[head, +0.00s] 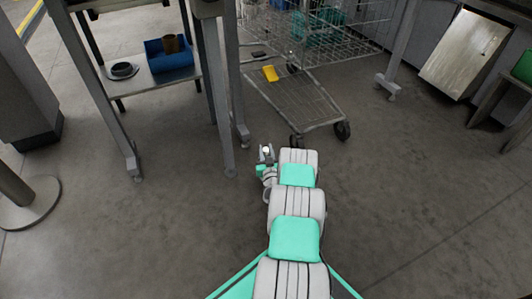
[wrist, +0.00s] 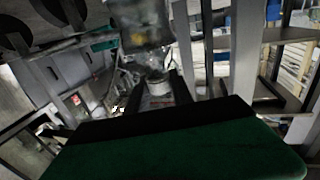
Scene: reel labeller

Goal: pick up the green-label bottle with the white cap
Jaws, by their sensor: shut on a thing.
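My gripper (head: 266,153) is out in front of me above the open floor, small in the head view. A small pale round top, which looks like the bottle's white cap (head: 267,150), shows between its fingers. In the wrist view my gripper (wrist: 158,88) is shut on a bottle. The bottle's white cap (wrist: 159,88) sits between the dark fingers. Its clear, greyish body (wrist: 143,25) reaches to the upper picture edge, with a small yellowish patch on it. I cannot make out a green label. No surface shows directly under the bottle.
A wire cart (head: 300,100) with a yellow thing (head: 270,73) on its lower rack stands just beyond my gripper. A table frame at left has a shelf with a blue bin (head: 168,62) and a dark ring (head: 124,70). The floor (head: 400,190) at right is clear.

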